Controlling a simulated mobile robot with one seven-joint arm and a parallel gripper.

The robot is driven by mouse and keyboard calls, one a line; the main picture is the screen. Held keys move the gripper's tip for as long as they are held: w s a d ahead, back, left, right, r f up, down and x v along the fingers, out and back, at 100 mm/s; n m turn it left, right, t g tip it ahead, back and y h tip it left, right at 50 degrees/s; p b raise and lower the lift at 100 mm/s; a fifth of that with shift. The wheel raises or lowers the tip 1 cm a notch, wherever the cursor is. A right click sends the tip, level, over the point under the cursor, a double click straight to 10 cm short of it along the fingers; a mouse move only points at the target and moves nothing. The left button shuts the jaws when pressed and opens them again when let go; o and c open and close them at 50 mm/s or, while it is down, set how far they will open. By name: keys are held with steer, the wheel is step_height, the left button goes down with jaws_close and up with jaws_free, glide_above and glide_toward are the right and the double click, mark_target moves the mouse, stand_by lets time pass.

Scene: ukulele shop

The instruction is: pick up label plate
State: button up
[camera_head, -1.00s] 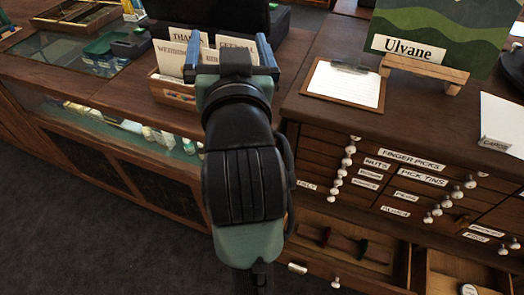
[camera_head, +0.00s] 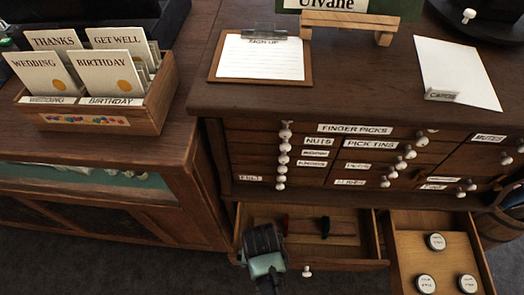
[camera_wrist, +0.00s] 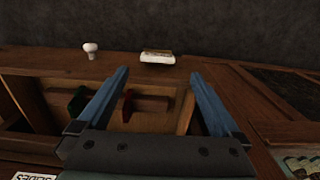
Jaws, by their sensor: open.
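A small white label plate with a tan upper part (camera_wrist: 157,57) shows in the wrist view at the front edge of an open drawer (camera_wrist: 55,62), to the right of a round white knob (camera_wrist: 91,48). My gripper (camera_wrist: 161,73) is open and empty. Its two blue fingers point toward the plate, which shows just beyond and between the fingertips; I cannot tell the exact gap. In the head view my gripper end (camera_head: 263,262) is over the left part of the open drawer's front (camera_head: 345,266), and this plate is hidden there.
The open drawer holds a dark red and a green item (camera_head: 325,227). A second open drawer (camera_head: 408,249) to its right holds several round tins. Above are shut drawers with knobs and labels.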

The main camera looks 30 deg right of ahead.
steer(key=f, duration=0.2)
steer(key=f+b, duration=0.1)
steer(key=f, duration=0.4)
steer(key=shift+d, duration=0.3)
steer(key=c, duration=1.3)
